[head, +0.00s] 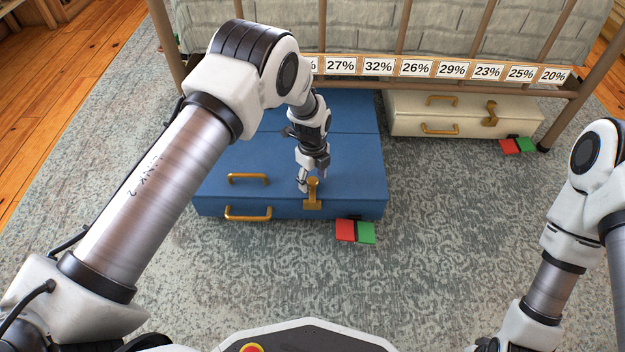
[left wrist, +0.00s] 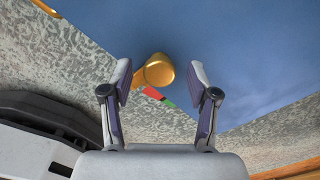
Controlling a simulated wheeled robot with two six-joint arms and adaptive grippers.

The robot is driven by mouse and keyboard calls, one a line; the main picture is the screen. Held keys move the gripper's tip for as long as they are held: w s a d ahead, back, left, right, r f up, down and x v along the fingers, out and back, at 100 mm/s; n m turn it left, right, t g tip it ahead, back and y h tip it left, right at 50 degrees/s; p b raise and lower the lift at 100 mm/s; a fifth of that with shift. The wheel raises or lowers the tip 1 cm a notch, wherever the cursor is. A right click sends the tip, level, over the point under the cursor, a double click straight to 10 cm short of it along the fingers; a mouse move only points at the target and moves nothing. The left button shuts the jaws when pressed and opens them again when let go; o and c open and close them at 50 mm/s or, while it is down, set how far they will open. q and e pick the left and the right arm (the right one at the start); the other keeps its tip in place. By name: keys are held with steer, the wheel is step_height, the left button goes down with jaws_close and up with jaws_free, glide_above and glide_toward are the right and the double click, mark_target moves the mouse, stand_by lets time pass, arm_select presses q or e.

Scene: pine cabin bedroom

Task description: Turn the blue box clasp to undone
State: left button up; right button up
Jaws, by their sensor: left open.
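The blue box (head: 355,175) lies flat on the carpet at the centre of the head view. Its brass clasp (head: 312,197) is at the front edge, right of the handles, with its round end toward the lid. My left gripper (head: 304,184) is over the front of the lid, right at the clasp. In the left wrist view my left gripper (left wrist: 160,85) is open, with the clasp's round brass end (left wrist: 159,70) showing between its fingertips. I cannot tell whether they touch it. My right arm is at the right edge; its gripper is outside the picture.
Two brass handles (head: 248,179) are on the blue box's front left. A red and green marker (head: 356,231) lies at its front right. A cream box (head: 470,113) with its own clasp and marker (head: 517,146) stands behind right, under a rail with percentage labels (head: 452,70). Carpet in front is clear.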

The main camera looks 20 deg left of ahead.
arm_select(q)
jaws_close()
